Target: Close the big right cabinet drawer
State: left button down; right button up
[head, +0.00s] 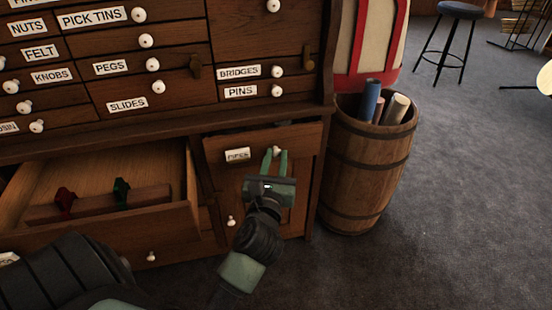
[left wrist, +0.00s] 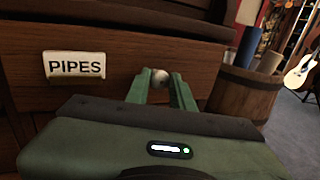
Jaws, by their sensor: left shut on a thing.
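The big right cabinet drawer (head: 218,180) is the tall wooden front labelled PIPES at the lower right of the cabinet. It stands out a little, with a dark gap above its top edge. In the left wrist view its front (left wrist: 60,30) fills the upper part. Its white round knob (head: 277,150) is near the top of the front, and the knob (left wrist: 160,77) also shows between my fingers. My left gripper (head: 279,155) has its green fingers closed around this knob. My right gripper is not in view.
A wide drawer (head: 100,235) stands open on the left, holding a rack with a red and a green piece. A wooden barrel (head: 365,165) with rolled tubes stands just right of the cabinet. Grey carpet (head: 460,200) is clear at the right.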

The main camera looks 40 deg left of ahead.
aim_at(273, 147)
pick_arm(q)
jog(key=shift+w, duration=0.1)
dwell(0.7)
jog(key=w+a+p, duration=0.2)
jog(key=shift+w+a+r, duration=0.1)
jog(key=shift+w+a, duration=0.05)
jog(key=shift+a, duration=0.3)
jog(key=c, duration=1.6)
grip_release()
jog(key=o, duration=0.3)
jog(key=shift+w, duration=0.1)
jog(key=shift+o, duration=0.2)
